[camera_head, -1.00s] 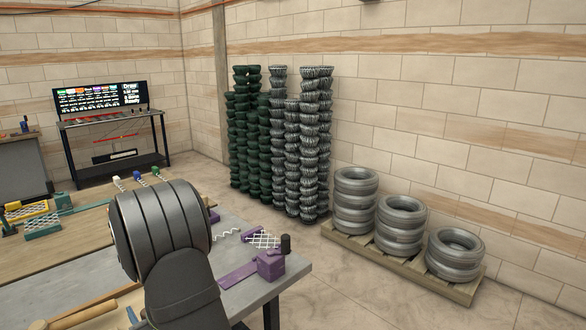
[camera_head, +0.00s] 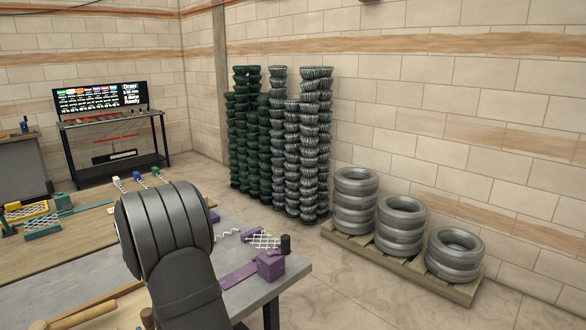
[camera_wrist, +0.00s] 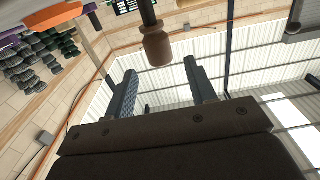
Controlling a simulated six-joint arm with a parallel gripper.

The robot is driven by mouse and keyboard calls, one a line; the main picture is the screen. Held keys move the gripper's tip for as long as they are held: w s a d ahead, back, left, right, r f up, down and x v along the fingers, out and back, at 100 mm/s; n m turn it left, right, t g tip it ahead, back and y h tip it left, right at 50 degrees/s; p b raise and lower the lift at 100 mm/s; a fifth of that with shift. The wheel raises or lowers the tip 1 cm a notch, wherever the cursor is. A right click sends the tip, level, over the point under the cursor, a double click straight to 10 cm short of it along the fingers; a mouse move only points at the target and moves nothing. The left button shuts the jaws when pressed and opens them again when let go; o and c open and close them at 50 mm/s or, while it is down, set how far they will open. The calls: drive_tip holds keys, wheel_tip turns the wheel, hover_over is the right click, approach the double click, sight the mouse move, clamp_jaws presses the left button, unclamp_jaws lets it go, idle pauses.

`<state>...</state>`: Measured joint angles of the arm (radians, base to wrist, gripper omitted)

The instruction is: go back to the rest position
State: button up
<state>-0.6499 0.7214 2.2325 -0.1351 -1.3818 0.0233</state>
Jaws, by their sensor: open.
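My gripper (camera_wrist: 160,95) shows in the wrist view with its two fingers spread apart and nothing between them. Past the fingertips are a pale wall and bright windows, and a dark rod with a brown rounded end (camera_wrist: 157,47) reaches in from the top. In the head view my dark arm covers the front middle of the workbench (camera_head: 70,285), and the gripper itself is out of sight there.
Purple fixture (camera_head: 270,265) with zigzag wire mesh (camera_head: 262,240) sits at the bench's right corner. Yellow (camera_head: 28,211) and green (camera_head: 42,230) fixtures are at left. A screen (camera_head: 100,98) is behind.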

drive_tip(key=v, duration=0.7)
drive_tip(key=x, duration=1.3)
drive_tip(key=shift+f, duration=0.15)
wheel_tip(320, 180, up, 4)
drive_tip(key=shift+r, duration=0.2)
drive_tip(key=w+d+r, duration=0.2)
drive_tip(key=d+r, duration=0.5)
drive_tip(key=d, duration=0.5)
drive_tip(key=w+d+f+m+t+h, duration=0.2)
drive_tip(key=d+f+h, duration=0.3)
drive_tip(key=d+f, duration=0.5)
drive_tip(key=w+d+f+m+t+h, duration=0.3)
drive_tip(key=d+f+m+h, duration=0.2)
drive_tip(key=d+f, duration=0.6)
drive_tip(key=shift+w+f+m+h, duration=0.3)
drive_tip(key=shift+w+f, duration=0.05)
drive_tip(key=shift+f, duration=0.55)
drive_tip(key=shift+o, duration=0.4)
